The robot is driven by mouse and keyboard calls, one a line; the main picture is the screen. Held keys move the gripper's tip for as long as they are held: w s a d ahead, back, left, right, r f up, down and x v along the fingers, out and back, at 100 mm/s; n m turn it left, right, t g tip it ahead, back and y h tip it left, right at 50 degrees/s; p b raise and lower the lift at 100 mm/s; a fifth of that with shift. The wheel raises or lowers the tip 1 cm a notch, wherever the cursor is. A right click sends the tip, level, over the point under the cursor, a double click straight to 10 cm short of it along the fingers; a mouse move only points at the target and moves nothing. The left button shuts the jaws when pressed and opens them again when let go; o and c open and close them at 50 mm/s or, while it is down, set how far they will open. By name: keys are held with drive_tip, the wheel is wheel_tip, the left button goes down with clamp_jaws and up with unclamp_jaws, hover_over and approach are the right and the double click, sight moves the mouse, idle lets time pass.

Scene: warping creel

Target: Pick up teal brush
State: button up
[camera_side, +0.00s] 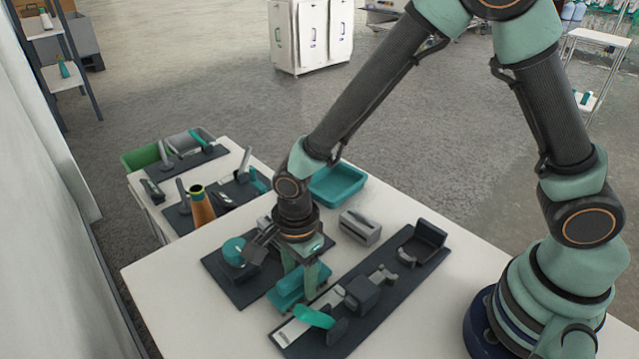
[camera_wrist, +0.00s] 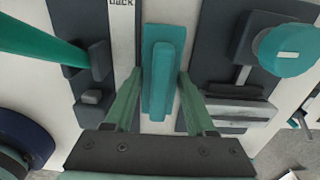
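The teal brush (camera_side: 284,293) lies on the white table between two dark mats, below my gripper (camera_side: 299,279). In the wrist view the brush (camera_wrist: 163,55) is a teal block with a raised, narrower ridge along its middle, set upright in the picture. My gripper (camera_wrist: 161,75) points down, with one green finger on each side of the ridge. The fingers look open, and a gap shows beside the ridge. In the side view the fingers hide part of the brush. I cannot tell exactly how far down the fingertips reach.
A dark mat with a round teal-topped device (camera_side: 234,251) is on the left. A long dark mat (camera_side: 398,279) with several fixtures and a teal lever (camera_side: 314,317) is on the right. A grey block (camera_side: 360,227), teal tray (camera_side: 338,184) and orange cone (camera_side: 202,208) stand behind.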

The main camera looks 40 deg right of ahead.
sight(299, 271)
clamp_jaws()
drive_tip(key=shift+r, duration=0.1)
wheel_tip(299, 271, up, 20)
idle(0.4)
